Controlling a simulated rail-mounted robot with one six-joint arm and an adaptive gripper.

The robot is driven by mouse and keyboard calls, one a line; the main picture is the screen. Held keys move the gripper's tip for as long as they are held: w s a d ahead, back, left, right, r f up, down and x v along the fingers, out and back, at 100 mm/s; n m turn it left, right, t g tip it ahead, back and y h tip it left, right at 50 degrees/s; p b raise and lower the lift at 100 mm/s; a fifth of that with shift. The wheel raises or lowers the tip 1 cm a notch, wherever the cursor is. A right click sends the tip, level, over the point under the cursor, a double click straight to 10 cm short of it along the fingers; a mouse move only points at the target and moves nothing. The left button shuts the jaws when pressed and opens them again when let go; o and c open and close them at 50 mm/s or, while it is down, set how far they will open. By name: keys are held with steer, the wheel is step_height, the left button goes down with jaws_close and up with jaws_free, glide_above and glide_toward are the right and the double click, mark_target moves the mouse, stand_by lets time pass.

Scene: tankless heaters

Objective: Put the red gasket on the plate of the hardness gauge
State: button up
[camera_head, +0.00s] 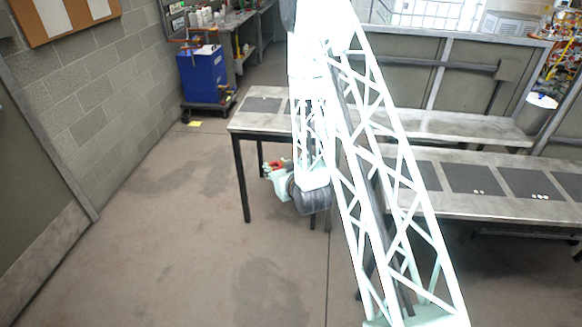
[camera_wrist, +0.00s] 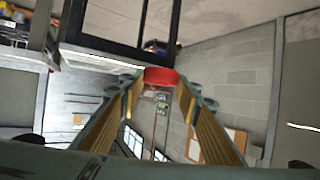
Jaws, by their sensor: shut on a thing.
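The red gasket (camera_wrist: 160,76) is held between the fingertips of my gripper (camera_wrist: 161,85) in the wrist view. The two fingers, with yellow-brown inner faces, are shut on it. In the head view my gripper (camera_head: 270,167) hangs low beside the left metal table (camera_head: 245,124), below its top, and a bit of the red gasket (camera_head: 284,162) shows there. My own arm covers part of the table. I cannot make out the hardness gauge or its plate in either view.
The right metal table (camera_head: 440,205) carries dark mats (camera_head: 475,178) with small pale discs on them. A dark mat (camera_head: 262,105) lies on the left table. A blue cabinet (camera_head: 203,75) on a cart stands by the wall. The floor at the left is clear.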

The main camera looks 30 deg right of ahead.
steer(key=w+a+r+y, duration=0.1)
steer(key=w+a, duration=0.1)
steer(key=a, duration=1)
steer(key=shift+w+a+n, duration=0.25)
steer(key=shift+a+n, duration=0.15)
